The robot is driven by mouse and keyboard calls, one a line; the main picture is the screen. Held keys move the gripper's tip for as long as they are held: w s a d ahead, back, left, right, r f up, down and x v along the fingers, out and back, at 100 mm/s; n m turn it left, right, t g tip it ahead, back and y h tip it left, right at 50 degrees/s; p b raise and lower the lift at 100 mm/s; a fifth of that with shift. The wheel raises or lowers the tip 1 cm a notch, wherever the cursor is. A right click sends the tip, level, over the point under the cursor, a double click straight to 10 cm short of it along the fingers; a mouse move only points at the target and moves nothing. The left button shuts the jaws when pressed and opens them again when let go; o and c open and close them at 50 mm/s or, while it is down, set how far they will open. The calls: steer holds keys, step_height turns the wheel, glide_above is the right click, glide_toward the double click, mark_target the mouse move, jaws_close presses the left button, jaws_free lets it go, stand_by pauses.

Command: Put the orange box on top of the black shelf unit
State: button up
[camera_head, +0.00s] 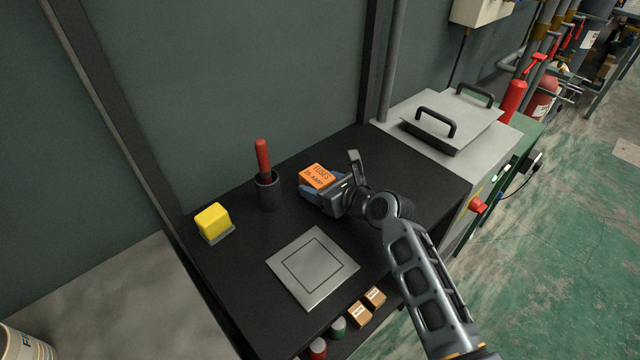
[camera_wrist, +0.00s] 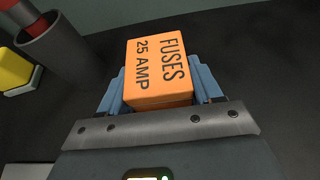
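The orange box (camera_head: 318,176) is labelled "FUSES 25 AMP". It is at the back of the black shelf unit's top (camera_head: 384,163), right of a dark cup. In the wrist view the box (camera_wrist: 160,72) sits between the blue fingers of my gripper (camera_wrist: 158,88), with no clear gap on either side, so the gripper looks shut on it. In the head view my gripper (camera_head: 325,192) reaches in from the right, and one finger partly hides the box's lower side. I cannot tell whether the box rests on the top or is slightly above it.
The dark cup (camera_head: 268,192) holds a red-handled tool (camera_head: 262,157). A yellow block (camera_head: 212,222) stands at left. A grey square plate (camera_head: 313,267) lies in front. Small brown boxes (camera_head: 374,296) and round containers (camera_head: 338,328) are at the front edge. A grey lidded cabinet (camera_head: 460,130) stands right.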

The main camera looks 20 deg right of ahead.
steer(key=o, duration=0.4)
steer(key=shift+r, duration=0.1)
steer(key=v, duration=1.2)
steer(key=shift+r+p, duration=0.1)
steer(key=shift+p, duration=0.25)
